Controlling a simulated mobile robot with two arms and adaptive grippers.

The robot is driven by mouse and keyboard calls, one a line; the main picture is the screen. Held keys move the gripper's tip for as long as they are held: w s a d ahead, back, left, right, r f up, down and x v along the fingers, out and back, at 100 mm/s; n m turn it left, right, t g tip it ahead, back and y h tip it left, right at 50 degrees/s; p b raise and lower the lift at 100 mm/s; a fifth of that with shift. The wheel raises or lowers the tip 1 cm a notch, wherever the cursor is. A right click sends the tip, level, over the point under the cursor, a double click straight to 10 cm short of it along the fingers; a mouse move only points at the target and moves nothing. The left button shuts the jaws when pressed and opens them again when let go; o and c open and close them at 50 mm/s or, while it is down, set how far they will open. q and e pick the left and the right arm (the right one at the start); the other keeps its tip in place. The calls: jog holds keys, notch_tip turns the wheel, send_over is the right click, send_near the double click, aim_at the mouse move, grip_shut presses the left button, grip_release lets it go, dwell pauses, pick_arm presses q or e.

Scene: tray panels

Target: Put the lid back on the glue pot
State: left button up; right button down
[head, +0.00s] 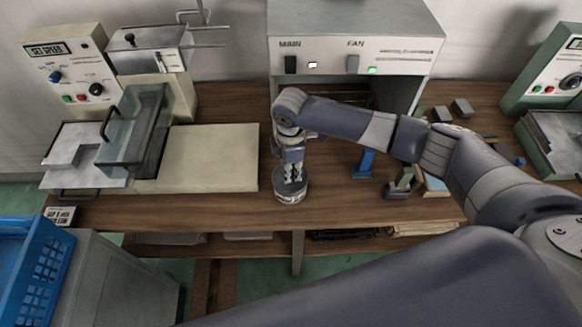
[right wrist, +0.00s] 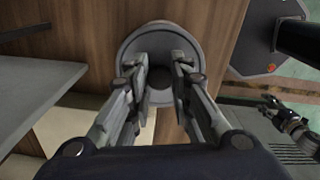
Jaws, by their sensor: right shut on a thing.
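The glue pot (head: 290,197) stands on the wooden bench near its front edge, a short round tin with a pale label. My right gripper (head: 293,180) points down over it. In the right wrist view my right gripper (right wrist: 160,72) is shut on the dark knob of the round grey lid (right wrist: 160,36). The lid covers the view of the pot's mouth, and I cannot tell whether it rests on the rim or hangs just above it. My left gripper (right wrist: 268,105) shows small at the right of that view; its jaw state is unclear.
A cream machine base (head: 208,158) lies left of the pot. A blue stand (head: 363,163) and a grey-green block (head: 399,184) are to the right. A blue crate (head: 30,262) is at lower left.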

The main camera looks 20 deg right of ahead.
jog(key=shift+p, duration=0.35)
dwell(0.4)
dwell(0.3)
jog(key=c, duration=1.4)
grip_release()
jog(key=shift+o, duration=0.2)
jog(key=o, duration=0.5)
jog(key=shift+r, duration=0.1)
jog(key=shift+r+p, duration=3.45)
jog(key=shift+p, duration=0.35)
